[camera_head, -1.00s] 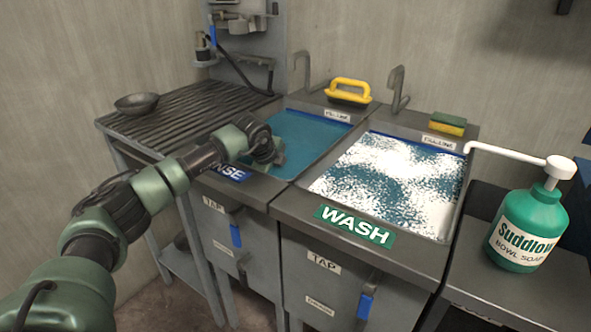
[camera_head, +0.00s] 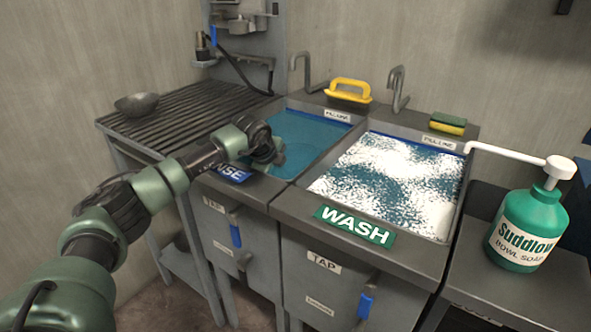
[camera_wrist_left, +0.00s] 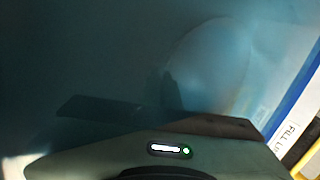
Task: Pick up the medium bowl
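A dark grey bowl (camera_head: 137,104) sits on the ribbed drainboard at the left. In the left wrist view a faint, pale round shape (camera_wrist_left: 215,60) shows through blue water and looks like a bowl; its size is unclear. My left gripper (camera_head: 266,158) is low in the rinse sink at its front left, partly under the water. Its dark fingers (camera_wrist_left: 135,100) show dimly in the wrist view, one near the left edge of the round shape. I cannot tell whether they touch it or how far apart they are. My right gripper is out of view.
The rinse sink (camera_head: 316,113) holds clear blue water. The wash sink (camera_head: 455,205) to its right holds foamy water. A yellow-handled brush (camera_head: 349,86) and a sponge (camera_head: 448,120) lie along the back ledge. A soap bottle (camera_head: 522,232) stands at the right.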

